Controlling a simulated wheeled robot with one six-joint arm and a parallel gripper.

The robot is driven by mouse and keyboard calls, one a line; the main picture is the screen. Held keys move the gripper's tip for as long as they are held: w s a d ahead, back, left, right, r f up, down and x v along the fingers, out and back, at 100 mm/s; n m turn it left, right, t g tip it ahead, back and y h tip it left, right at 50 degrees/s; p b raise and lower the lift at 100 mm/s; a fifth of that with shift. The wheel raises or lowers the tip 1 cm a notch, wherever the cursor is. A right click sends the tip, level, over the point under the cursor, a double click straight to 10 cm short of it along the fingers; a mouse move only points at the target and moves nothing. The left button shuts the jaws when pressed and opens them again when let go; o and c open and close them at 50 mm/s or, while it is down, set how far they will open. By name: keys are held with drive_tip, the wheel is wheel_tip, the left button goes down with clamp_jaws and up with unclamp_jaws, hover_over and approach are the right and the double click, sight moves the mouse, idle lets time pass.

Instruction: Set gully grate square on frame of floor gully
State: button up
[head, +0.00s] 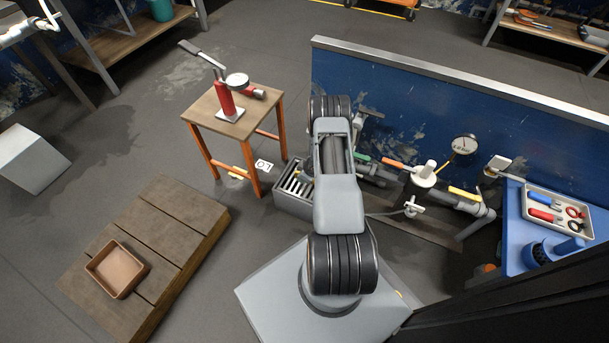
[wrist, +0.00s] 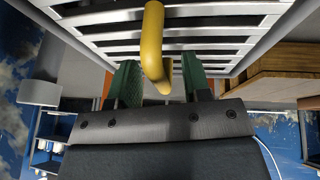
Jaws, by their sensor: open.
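The gully grate (head: 296,185) has pale parallel bars over dark slots. It lies at the top of the grey box-like floor gully (head: 294,207) left of my arm in the head view. My arm hides its right part. In the wrist view the grate (wrist: 205,22) fills the top, with a yellow handle (wrist: 153,45) curving out from it. My gripper (wrist: 160,78) is open, its green fingers on either side of the handle, with gaps visible. The gripper is hidden in the head view. I cannot tell whether the grate sits square on the frame.
A small wooden table (head: 236,108) with a red tool stands just behind the gully. Pipes and valves (head: 424,178) run to the right along the blue wall (head: 430,105). A wooden platform with a brown tray (head: 117,268) lies left.

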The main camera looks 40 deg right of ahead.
drive_tip(key=p+v, duration=0.6)
drive_tip(key=v, duration=0.7)
drive_tip(key=shift+s+r, duration=0.15)
drive_tip(key=shift+r, duration=0.25)
drive_tip(key=w+a+r+m+h+p, duration=0.2)
drive_tip(key=r+p, duration=0.5)
drive_tip(key=r, duration=1.2)
drive_tip(key=w+a+r+m+h+p, duration=0.15)
drive_tip(key=r+p, duration=0.65)
drive_tip(key=r, duration=1.1)
drive_tip(key=s+a+r+y+p, duration=0.1)
drive_tip(key=s+a+r+p, duration=0.4)
drive_tip(key=r, duration=0.5)
drive_tip(key=s+a+r+m+p, duration=0.1)
drive_tip(key=s+a+r+p, duration=0.4)
drive_tip(key=a+r, duration=0.4)
drive_tip(key=s+a+r+m+g+y+p, duration=0.1)
drive_tip(key=s+a+r+p, duration=0.4)
drive_tip(key=r, duration=0.6)
drive_tip(key=shift+s+a+r+y, duration=0.2)
drive_tip(key=shift+a+r+y, duration=0.15)
drive_tip(key=shift+a, duration=0.55)
